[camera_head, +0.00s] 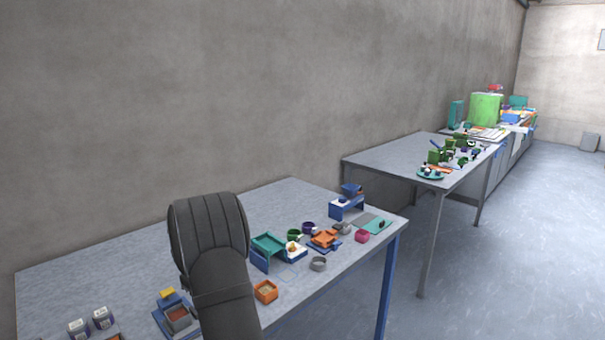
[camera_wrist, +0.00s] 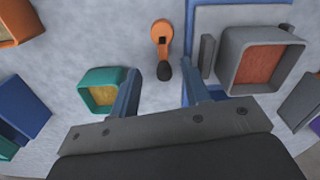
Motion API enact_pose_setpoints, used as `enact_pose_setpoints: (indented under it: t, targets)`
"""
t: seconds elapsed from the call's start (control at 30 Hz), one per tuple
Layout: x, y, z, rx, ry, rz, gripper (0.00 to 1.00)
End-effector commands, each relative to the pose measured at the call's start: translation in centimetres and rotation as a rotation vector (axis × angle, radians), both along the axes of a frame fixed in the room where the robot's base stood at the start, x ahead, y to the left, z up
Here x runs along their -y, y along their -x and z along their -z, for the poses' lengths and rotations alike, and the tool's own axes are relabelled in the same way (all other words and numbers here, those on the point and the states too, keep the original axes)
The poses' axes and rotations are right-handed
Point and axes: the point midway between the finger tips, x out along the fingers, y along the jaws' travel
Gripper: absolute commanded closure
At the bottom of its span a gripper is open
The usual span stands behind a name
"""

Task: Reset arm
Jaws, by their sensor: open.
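My gripper (camera_wrist: 160,92) shows at the bottom of the wrist view. Its two blue fingers stand apart with nothing between them. An orange spoon-like tool (camera_wrist: 162,50) with a dark end lies on the table just beyond the gap. A grey square box (camera_wrist: 226,60) with reddish-brown contents is right of the fingers. A teal container (camera_wrist: 84,91) with yellow contents is close to the left finger. In the head view, my dark arm stands over the near table (camera_head: 90,270), and my gripper is hidden there.
On the near table, an orange box (camera_head: 265,291), a teal stand (camera_head: 268,243) and a grey ring-like dish (camera_head: 318,264) stand right of my arm. Two small jars (camera_head: 102,318) are at lower left. A second table (camera_head: 385,158) stands farther right. The table's back left is clear.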

Motion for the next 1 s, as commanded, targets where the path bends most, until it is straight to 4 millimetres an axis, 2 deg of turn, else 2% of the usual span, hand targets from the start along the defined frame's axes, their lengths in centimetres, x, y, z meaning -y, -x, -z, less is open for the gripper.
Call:
enact_pose_setpoints:
  t: [0.57,0.77,0.97,1.0]
  targets:
    - [0.2,-0.2,0.1,0.001,0.000,0.046,0.64]
    - [-0.1,0.0,0.0,0.001,0.000,-0.037,0.64]
    - [-0.6,0.4,0.0,0.002,0.000,-0.199,0.64]
    - [-0.6,0.4,-1.0,0.005,-0.001,-0.208,0.64]
